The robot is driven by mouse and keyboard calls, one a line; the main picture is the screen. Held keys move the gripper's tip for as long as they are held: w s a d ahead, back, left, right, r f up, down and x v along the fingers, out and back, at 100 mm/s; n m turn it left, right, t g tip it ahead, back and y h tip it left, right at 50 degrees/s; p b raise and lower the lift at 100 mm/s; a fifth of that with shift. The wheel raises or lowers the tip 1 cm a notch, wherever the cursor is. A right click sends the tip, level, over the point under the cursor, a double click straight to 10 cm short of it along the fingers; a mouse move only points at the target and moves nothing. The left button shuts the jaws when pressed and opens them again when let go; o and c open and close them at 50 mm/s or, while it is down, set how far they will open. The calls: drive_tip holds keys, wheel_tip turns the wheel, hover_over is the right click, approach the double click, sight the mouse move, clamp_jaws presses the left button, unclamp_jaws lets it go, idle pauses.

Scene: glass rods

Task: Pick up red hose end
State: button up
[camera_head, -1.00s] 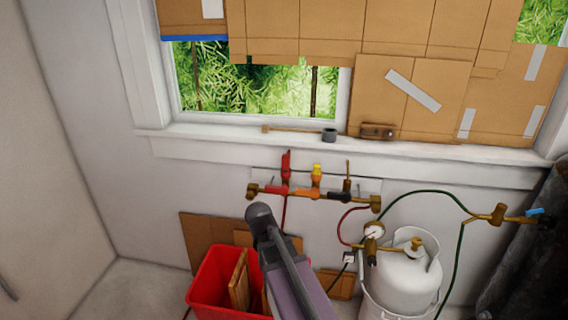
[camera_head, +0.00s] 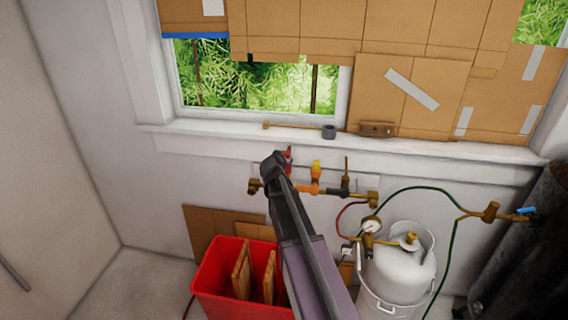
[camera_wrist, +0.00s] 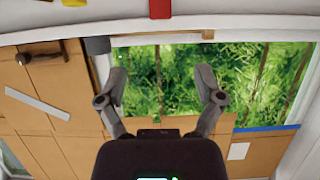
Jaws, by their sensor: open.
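A red piece (camera_head: 289,155) stands at the left of the brass manifold (camera_head: 359,196) on the wall, partly hidden by my arm. A red piece (camera_wrist: 160,9) also shows at the top edge of the wrist view, cut off by the frame. I cannot tell which part is the hose end. A thin red hose (camera_head: 341,215) curves from the manifold's right side toward the gas bottle. My gripper (camera_wrist: 161,76) is open and empty, its two fingers apart in front of the window. In the head view my arm end overlaps the manifold's left part; the fingers are hidden there.
A white gas bottle (camera_head: 398,272) with a gauge stands below the manifold. A red bin (camera_head: 213,279) with wood pieces is at lower left. A windowsill (camera_head: 225,132) with small items juts out above the manifold. A green hose (camera_head: 452,263) hangs at right.

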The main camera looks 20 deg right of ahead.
sight(285, 154)
drive_tip(key=shift+w, duration=0.1)
drive_tip(key=shift+b+x, duration=1.65)
drive_tip(key=shift+x, duration=2.6)
drive_tip(key=shift+f, duration=0.1)
drive_tip(key=b+x, duration=0.2)
drive_tip(key=x, duration=0.2)
drive_tip(key=shift+a+f, duration=0.15)
drive_tip(key=shift+f, duration=0.1)
drive_tip(key=shift+w+d+f, duration=0.15)
drive_tip(key=shift+w+d, duration=0.15)
drive_tip(key=shift+w, duration=0.15)
clamp_jaws()
